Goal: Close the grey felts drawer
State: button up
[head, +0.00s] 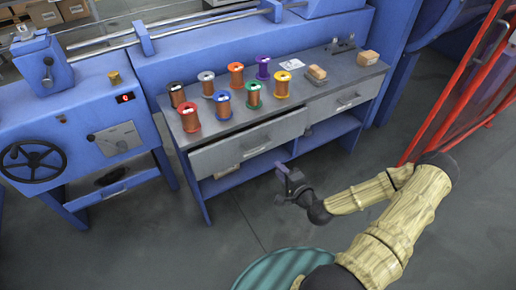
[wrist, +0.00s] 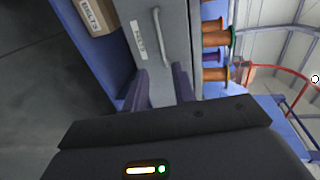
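The grey felts drawer (head: 235,147) is the left of two drawers under the grey worktop in the head view. It stands pulled out, with a dark gap showing behind its front's top edge. In the wrist view its grey front (wrist: 178,25) appears turned sideways, with a bar handle (wrist: 160,38) and a small white label (wrist: 138,38) that is hard to read. My gripper (head: 282,176) is in front of and below the drawer's right part, apart from it. In the wrist view my gripper's two fingers (wrist: 161,75) are spread with nothing between them, pointing towards the drawer front.
Several wire spools (head: 222,104) stand on the worktop (head: 305,105). The right drawer (head: 345,100) looks shut. A cardboard box (head: 226,171) lies on the blue shelf below. A red guard frame (head: 450,105) stands at right, and a green round object (head: 275,268) in front. Floor before the bench is clear.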

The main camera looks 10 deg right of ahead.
aim_at(258, 148)
jog(key=b+x, duration=0.1)
jog(key=x, duration=1.5)
grip_shut()
